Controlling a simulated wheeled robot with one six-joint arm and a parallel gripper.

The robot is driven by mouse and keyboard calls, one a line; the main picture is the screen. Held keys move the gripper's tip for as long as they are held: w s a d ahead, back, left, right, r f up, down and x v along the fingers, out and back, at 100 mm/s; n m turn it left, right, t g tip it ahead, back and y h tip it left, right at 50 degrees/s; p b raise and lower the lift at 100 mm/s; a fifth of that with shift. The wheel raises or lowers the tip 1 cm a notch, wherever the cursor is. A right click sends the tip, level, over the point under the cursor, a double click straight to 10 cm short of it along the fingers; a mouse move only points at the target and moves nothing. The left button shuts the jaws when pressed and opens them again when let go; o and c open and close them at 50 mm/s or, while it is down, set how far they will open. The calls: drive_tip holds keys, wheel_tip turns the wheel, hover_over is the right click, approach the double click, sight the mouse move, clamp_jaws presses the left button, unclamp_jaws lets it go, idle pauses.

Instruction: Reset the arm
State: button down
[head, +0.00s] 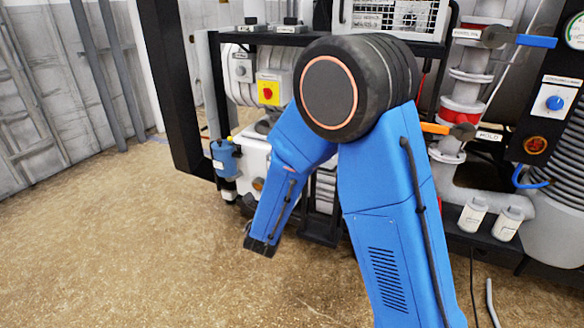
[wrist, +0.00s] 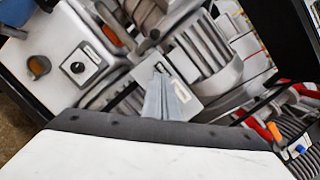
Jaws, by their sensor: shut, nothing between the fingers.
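My gripper (wrist: 162,72) shows in the wrist view as two grey fingers closed together, with nothing between them. It points at the pump machinery of the furnace, over a grey block-like part; I cannot tell whether it touches anything. In the head view my blue arm is bent, with its big dark elbow joint high in the middle. The forearm slopes down to the left, and the gripper itself is hidden there.
The furnace rig fills the back and right, with a yellow switch box with a red knob (head: 268,91), a blue valve handle (head: 536,41), an orange handle (head: 435,129) and a blue canister (head: 226,157). A black upright post (head: 180,90) stands left. The brown floor is clear at left.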

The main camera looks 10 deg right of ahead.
drive_tip(key=shift+s+a+f, duration=0.1)
drive_tip(key=shift+s+a, duration=0.05)
drive_tip(key=shift+s, duration=0.25)
drive_tip(key=s+d+r+m+g+h, duration=0.2)
drive_tip(key=s+d+m+g, duration=0.5)
drive_tip(key=s+d+m, duration=0.4)
drive_tip(key=s+d+r+m+g+h, duration=0.1)
drive_tip(key=s+d+r+m+g, duration=0.1)
drive_tip(key=s+d+m+g, duration=0.75)
drive_tip(key=s+d+f+m+y, duration=0.1)
drive_tip(key=s+d+m+y, duration=0.15)
drive_tip(key=s+m, duration=0.3)
drive_tip(key=s+d+f+m+y, duration=0.1)
drive_tip(key=s+f+m+y, duration=0.2)
drive_tip(key=s, duration=0.4)
drive_tip(key=s+a+r+m+t+y, duration=0.3)
drive_tip(key=s+a+m+y, duration=0.2)
drive_tip(key=a+m, duration=0.4)
drive_tip(key=shift+s+a+r+m+y, duration=0.2)
drive_tip(key=shift+s+r+m+y, duration=0.1)
drive_tip(key=shift+m+y, duration=0.4)
